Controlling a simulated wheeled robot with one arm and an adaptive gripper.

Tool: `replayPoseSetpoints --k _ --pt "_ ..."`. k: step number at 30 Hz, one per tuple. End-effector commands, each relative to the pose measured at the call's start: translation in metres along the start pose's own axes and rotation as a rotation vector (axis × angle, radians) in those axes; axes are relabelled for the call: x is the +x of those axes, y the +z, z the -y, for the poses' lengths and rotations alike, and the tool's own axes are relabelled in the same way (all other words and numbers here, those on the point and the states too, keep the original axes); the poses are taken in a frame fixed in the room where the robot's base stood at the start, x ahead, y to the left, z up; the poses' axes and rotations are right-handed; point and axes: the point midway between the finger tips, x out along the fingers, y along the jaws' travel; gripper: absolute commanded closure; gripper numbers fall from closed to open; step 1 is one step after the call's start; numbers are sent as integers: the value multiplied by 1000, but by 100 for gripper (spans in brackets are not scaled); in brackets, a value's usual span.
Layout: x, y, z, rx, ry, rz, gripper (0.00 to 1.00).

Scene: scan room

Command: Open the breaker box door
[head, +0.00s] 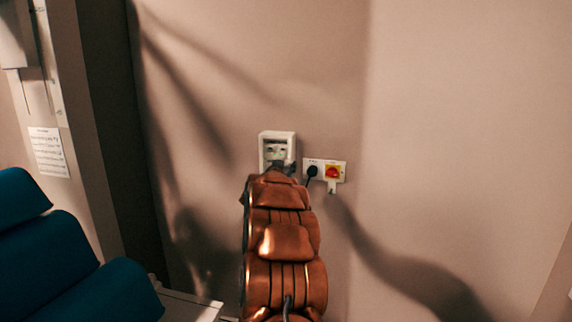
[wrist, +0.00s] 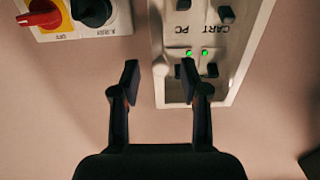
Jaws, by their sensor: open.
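The breaker box (head: 291,140) is a small white box on the wall, just beyond the end of my arm in the head view. In the wrist view the box (wrist: 231,88) appears upside down at upper right, with dark switches, two lit green lights and lettering reading "CART PC". Contact cannot be told. In the head view my arm hides the box's lower part.
A blue padded chair (head: 52,255) stands at lower left. A paper notice (head: 48,151) hangs at left. The wall to the right is bare.

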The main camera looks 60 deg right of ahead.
Motion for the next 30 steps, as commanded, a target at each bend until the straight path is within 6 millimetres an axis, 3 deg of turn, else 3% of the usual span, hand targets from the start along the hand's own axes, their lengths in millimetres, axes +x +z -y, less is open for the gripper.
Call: replayPoseSetpoints --k 12,25,30 --pt "8 -1 0 1 0 -2 55" --pt "7 -1 0 0 -1 -1 100" --pt "7 -1 0 0 0 -1 100"
